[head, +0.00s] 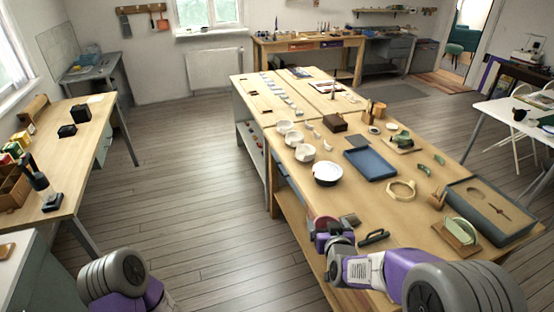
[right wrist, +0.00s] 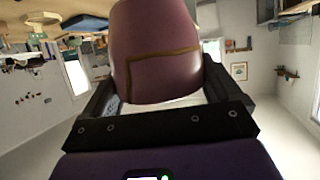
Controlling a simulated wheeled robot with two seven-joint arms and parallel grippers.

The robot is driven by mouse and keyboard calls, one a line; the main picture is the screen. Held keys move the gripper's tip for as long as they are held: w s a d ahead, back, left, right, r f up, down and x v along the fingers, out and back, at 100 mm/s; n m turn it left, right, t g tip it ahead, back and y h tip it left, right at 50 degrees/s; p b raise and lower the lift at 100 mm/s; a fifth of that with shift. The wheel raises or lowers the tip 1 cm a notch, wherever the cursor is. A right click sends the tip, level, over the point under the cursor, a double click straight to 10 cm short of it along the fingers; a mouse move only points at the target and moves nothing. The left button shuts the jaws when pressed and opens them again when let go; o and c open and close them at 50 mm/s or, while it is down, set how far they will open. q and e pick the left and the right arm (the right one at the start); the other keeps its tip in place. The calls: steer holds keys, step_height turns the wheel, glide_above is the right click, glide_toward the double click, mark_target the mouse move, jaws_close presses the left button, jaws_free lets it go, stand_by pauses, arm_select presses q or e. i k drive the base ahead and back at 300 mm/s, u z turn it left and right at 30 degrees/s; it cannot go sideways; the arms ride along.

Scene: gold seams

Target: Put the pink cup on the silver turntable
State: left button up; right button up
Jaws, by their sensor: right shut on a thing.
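The pink cup (head: 322,222) is at the front left edge of the long wooden table, in my right gripper (head: 328,236). In the right wrist view the cup (right wrist: 155,50) fills the space between the dark fingers, and a gold-brown seam line crosses its side. The right gripper is shut on it. A round pale disc with a dark rim (head: 327,173), which looks like the silver turntable, stands on the table beyond the cup, clearly apart from it. My left arm shows at the lower left; its gripper is out of view.
White bowls (head: 300,153) stand behind the disc. A blue tray (head: 370,164) lies to its right, with a pale ring (head: 401,190) nearer. A dark-handled tool (head: 373,238) lies near the right gripper. Bare wood lies between cup and disc.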

mark_target(328, 170)
steer(key=u, duration=0.25)
steer(key=i, duration=0.9)
steer(key=z, duration=0.65)
steer(key=i, duration=0.7)
steer(key=z, duration=0.55)
